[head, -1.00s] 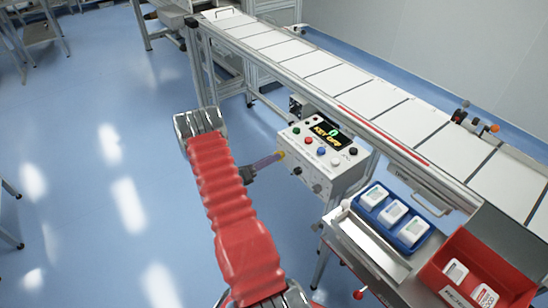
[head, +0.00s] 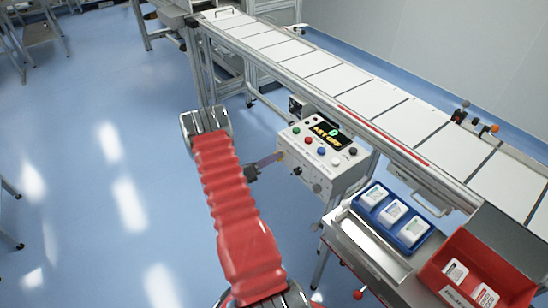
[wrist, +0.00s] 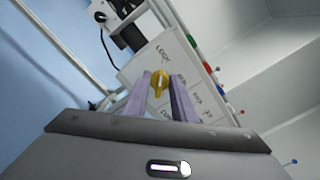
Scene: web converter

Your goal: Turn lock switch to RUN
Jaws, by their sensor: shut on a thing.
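The lock switch is a yellow knob (wrist: 158,84) on the side face of the grey control box (head: 322,165). In the wrist view it sits between the two pale purple fingers of my gripper (wrist: 159,92), which is shut on it. The knob's handle looks roughly in line with the fingers. Small labels stand around it on the panel, most too small to read surely. In the head view my gripper (head: 277,158) reaches the left face of the box and mostly hides the knob. The box's display (head: 327,135) seems to read KEY OFF.
Coloured buttons (head: 321,151) sit on the box top. A conveyor (head: 340,80) runs behind the box. A blue tray (head: 421,240) and a red bin (head: 462,245) with white devices stand at right.

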